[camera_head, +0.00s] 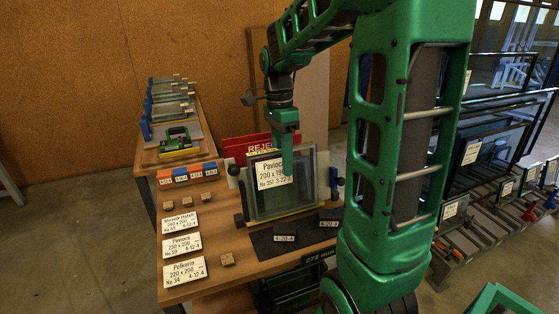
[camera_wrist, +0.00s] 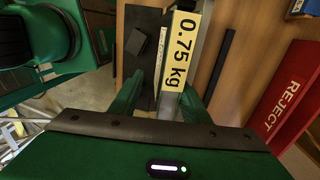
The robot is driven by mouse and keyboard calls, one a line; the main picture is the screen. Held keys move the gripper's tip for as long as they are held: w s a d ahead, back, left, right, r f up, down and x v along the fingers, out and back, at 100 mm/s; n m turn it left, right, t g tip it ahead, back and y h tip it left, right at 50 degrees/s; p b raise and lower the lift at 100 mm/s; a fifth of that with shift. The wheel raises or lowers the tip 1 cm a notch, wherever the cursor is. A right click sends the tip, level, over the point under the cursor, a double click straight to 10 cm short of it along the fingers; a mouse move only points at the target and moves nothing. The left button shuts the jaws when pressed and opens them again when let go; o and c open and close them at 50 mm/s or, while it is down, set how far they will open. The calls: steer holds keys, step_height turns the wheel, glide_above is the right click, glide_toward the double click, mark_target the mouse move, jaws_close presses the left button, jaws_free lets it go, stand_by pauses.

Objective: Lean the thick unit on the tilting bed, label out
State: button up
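A glass unit (camera_head: 302,184) with a dark frame stands nearly upright at the tilting bed on the wooden bench. Its white label (camera_head: 271,173), reading Pavioca, faces the head camera. My gripper (camera_head: 286,160) points down at the unit's top, one finger in front of the pane. In the wrist view the two fingers (camera_wrist: 160,92) are apart, with a pale strip and a yellow 0.75 kg tag (camera_wrist: 178,50) between and beyond them. A gap shows beside the left finger. The far finger is hidden in the head view, and contact with the glass is unclear.
A red REJECT box (camera_head: 236,148) stands behind the unit, also in the wrist view (camera_wrist: 293,95). A dark mat (camera_head: 270,243) lies in front. White label cards (camera_head: 182,243) and small wooden blocks lie left. Racks of panes (camera_head: 478,150) stand right.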

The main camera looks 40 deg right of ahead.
steer(key=r, duration=0.3)
steer(key=w+r, duration=0.1)
steer(key=r, duration=0.3)
steer(key=w+r, duration=0.1)
steer(key=r, duration=0.2)
steer(key=shift+d+r, duration=0.25)
steer(key=shift+r, duration=0.05)
steer(key=shift+s, duration=0.1)
stand_by(0.3)
steer(key=s+f+n, duration=0.4)
steer(key=s+n, duration=0.1)
steer(key=s, duration=0.2)
steer(key=s+a+f+n+t, duration=0.1)
steer(key=s+f+n, duration=0.3)
steer(key=s, duration=0.4)
steer(key=s+f+n, duration=0.5)
steer(key=s, duration=0.3)
steer(key=shift+a+n+t, duration=0.15)
steer(key=shift+n+t, duration=0.25)
steer(key=shift+w+f+h, duration=0.2)
steer(key=shift+w+h, duration=0.1)
steer(key=shift+w, duration=0.35)
